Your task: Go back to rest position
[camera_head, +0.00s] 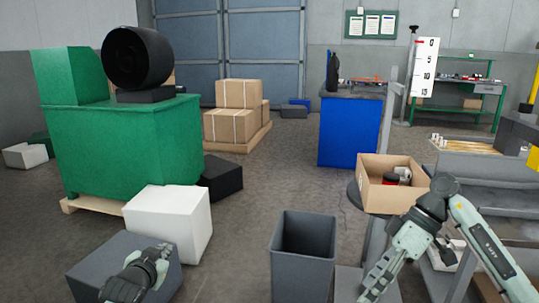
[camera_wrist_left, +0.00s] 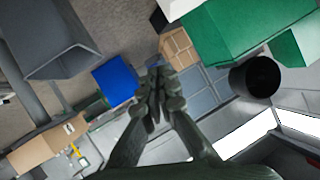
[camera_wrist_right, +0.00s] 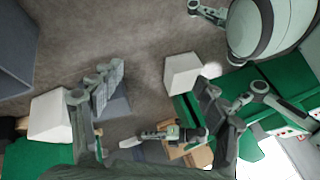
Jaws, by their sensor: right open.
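My left gripper (camera_head: 130,286) is at the lower left of the head view, in front of a dark grey block. In the left wrist view its fingers (camera_wrist_left: 157,80) meet at the tips, and nothing shows between them. My right gripper (camera_head: 375,282) hangs at the lower right of the head view, between a grey bin and the grey workbench. In the right wrist view its fingers (camera_wrist_right: 160,98) are spread wide and empty. The task names no object.
A grey open bin (camera_head: 302,252) stands between the grippers. A cardboard box (camera_head: 385,201) with items inside sits left of the workbench (camera_head: 480,165). A white block (camera_head: 165,222), a green cabinet (camera_head: 125,145) and a blue cabinet (camera_head: 349,130) stand farther back. Floor is clear mid-view.

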